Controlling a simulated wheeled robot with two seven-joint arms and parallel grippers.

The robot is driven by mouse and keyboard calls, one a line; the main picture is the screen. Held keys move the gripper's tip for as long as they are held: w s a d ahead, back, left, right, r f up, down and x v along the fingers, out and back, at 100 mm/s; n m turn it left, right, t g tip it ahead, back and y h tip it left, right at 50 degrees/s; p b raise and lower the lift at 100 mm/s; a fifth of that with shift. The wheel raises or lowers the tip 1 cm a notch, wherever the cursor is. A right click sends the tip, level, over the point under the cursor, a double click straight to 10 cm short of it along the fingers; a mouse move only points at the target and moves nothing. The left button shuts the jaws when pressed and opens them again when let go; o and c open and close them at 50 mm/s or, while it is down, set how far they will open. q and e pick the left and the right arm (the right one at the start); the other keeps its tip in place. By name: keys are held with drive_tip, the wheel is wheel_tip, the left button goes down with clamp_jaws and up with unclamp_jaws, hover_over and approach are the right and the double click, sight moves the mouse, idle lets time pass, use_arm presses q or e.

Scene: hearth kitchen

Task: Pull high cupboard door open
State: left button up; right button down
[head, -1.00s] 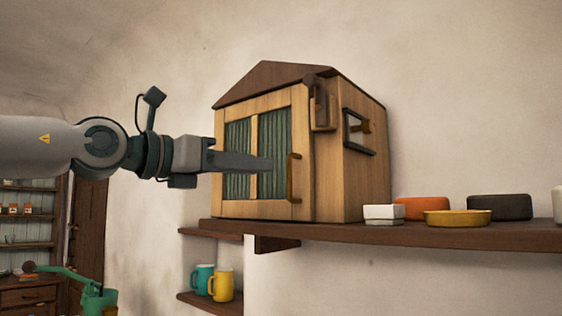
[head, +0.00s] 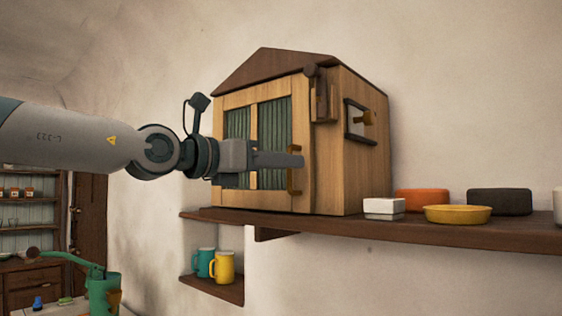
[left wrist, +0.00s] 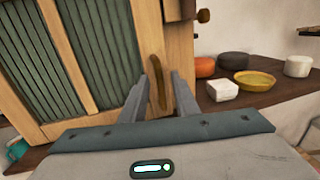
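The high cupboard (head: 365,150) is a wooden box with a dark gabled roof, standing on a wall shelf. Its door (head: 222,100) has green slatted panels and looks closed. The door's curved brown handle (head: 294,184) is upright near the door's right edge; my left gripper hides its middle in the head view. My left gripper (head: 298,160) reaches in from the left, across the door front. In the left wrist view, its two fingers (left wrist: 164,88) are apart, with the handle (left wrist: 157,78) between them. Contact cannot be told. My right gripper is not in view.
The shelf (head: 400,233) carries a white box (head: 384,209), a yellow dish (head: 458,214), an orange bowl (head: 422,200) and a dark block (head: 499,202) right of the cupboard. A teal mug (head: 203,263) and a yellow mug (head: 225,267) stand in the niche below.

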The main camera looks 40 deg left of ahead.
use_arm(q)
clamp_jaws()
drive_tip(key=shift+s+a, duration=0.1)
drive_tip(key=shift+s, duration=0.1)
